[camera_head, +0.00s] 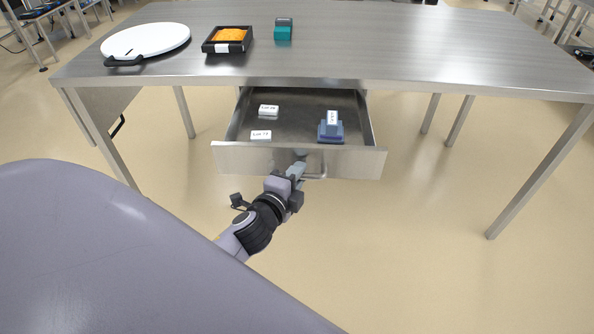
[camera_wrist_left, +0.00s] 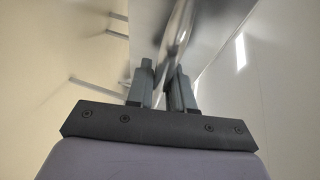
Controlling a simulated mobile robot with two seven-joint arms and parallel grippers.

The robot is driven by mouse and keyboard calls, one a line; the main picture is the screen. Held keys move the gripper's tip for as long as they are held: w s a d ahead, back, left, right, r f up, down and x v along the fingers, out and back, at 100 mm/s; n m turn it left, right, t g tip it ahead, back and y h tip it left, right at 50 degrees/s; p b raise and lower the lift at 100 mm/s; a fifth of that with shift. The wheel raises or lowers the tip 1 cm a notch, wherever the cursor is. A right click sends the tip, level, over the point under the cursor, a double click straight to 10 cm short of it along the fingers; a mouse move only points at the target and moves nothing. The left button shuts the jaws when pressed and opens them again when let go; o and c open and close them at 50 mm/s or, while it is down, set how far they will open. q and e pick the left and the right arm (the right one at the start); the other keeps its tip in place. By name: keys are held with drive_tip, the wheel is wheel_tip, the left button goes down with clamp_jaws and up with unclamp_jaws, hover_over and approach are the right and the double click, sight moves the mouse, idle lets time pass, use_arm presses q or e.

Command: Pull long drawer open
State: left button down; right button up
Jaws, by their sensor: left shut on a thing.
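The long drawer (camera_head: 240,160) under the metal table is pulled partway out, and its inside shows. A bar handle (camera_head: 316,172) sits on its front panel, right of my gripper. My left gripper (camera_head: 299,170) is at the left part of this handle, shut on it. In the left wrist view, the two fingers (camera_wrist_left: 160,90) close around the handle (camera_wrist_left: 180,40), with the drawer's metal front beside them. Inside the drawer lie two white labelled cards or boxes (camera_head: 268,110) and a blue object with a white label (camera_head: 330,130). My right gripper is not in view.
On the tabletop (camera_head: 400,50) are a round white lid-like disc (camera_head: 146,40) with a dark handle, a black tray (camera_head: 207,46) with orange contents, and a teal-and-black item (camera_head: 283,31). The floor before the drawer is clear on the right. Table legs (camera_head: 540,170) stand at both sides.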

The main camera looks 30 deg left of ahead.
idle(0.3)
use_arm(q)
drive_tip(key=c, duration=1.1)
unclamp_jaws()
drive_tip(key=shift+s, duration=0.1)
drive_tip(key=v, duration=0.7)
